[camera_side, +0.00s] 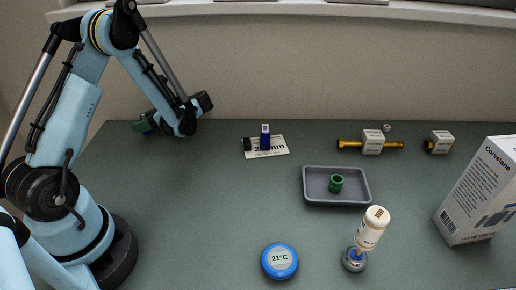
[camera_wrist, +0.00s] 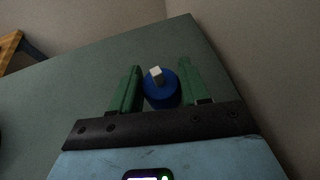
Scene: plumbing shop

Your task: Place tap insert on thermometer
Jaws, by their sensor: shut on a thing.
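My gripper (camera_wrist: 158,82) has green fingers and is shut on the tap insert (camera_wrist: 160,95), a blue round body with a pale square stem pointing up in the wrist view. In the side view my gripper (camera_side: 146,123) is at the far left back of the bench, and the insert cannot be made out there. The thermometer (camera_side: 280,261) is a round blue disc with a pale face reading 21°C. It lies face up at the front middle of the bench, far from my gripper, and nothing is on it.
A grey tray (camera_side: 315,198) holds a green ring (camera_side: 336,184). Right of the thermometer, a white bottle (camera_side: 369,230) leans above a silver round piece (camera_side: 354,261). A carton (camera_side: 481,190) stands at right. The bench left of the tray is clear.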

